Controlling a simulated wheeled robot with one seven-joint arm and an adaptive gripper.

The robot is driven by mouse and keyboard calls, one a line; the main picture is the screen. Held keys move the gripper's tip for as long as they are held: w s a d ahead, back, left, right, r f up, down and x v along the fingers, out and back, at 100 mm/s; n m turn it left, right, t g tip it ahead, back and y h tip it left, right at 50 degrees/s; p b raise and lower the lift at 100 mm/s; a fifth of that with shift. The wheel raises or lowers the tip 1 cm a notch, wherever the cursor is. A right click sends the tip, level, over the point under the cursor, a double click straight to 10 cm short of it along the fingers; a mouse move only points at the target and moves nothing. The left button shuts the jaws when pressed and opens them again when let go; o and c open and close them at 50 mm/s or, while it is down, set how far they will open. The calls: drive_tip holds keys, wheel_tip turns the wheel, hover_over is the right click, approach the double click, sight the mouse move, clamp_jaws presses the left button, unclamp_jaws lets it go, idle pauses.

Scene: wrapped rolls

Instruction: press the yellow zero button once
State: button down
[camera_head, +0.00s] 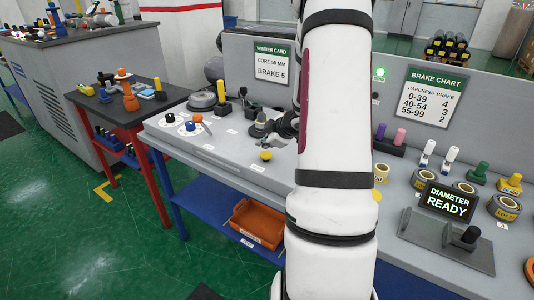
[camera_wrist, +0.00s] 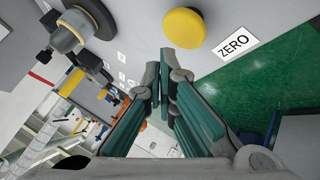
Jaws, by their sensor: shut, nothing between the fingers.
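The yellow zero button (camera_wrist: 185,30) is a round yellow disc on the grey panel, beside a white label reading ZERO (camera_wrist: 233,45). In the wrist view it lies just beyond and above my fingertips, and a gap seems to show between them. In the head view a small yellow button (camera_head: 265,155) sits near the front edge of the grey bench. My gripper (camera_wrist: 165,66) has its fingers together with nothing between them. In the head view my gripper (camera_head: 285,132) is small and partly hidden by my arm, just above and right of the button.
A dark fixture with a round hub (camera_wrist: 85,25) stands left of the button in the wrist view. A display (camera_head: 447,202) reads DIAMETER READY at right. An orange bin (camera_head: 255,222) sits on the shelf below.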

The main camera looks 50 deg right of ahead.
drive_tip(key=shift+s+r+p, duration=0.15)
drive_tip(key=shift+r+p, duration=1.95)
drive_tip(key=shift+p, duration=0.05)
drive_tip(key=shift+r, duration=0.1)
wheel_tip(320, 180, up, 6)
drive_tip(key=h, duration=0.1)
hover_over(264, 155)
drive_tip(key=w+a, duration=0.2)
drive_tip(key=s+a+r+m+g+h, duration=0.15)
drive_tip(key=s+a+r+m, duration=0.25)
drive_tip(key=a+r, duration=0.9)
drive_tip(key=s+a+m+g+y, duration=0.1)
drive_tip(key=s+a+y, duration=0.1)
drive_tip(key=s+a, duration=0.8)
drive_tip(key=s+a+r+m+g+y, duration=0.1)
drive_tip(key=s+a+y, duration=0.1)
drive_tip(key=s+a, duration=0.8)
drive_tip(key=a, duration=0.5)
drive_tip(key=shift+s+a+r+y, duration=0.2)
drive_tip(key=shift+s+y, duration=0.15)
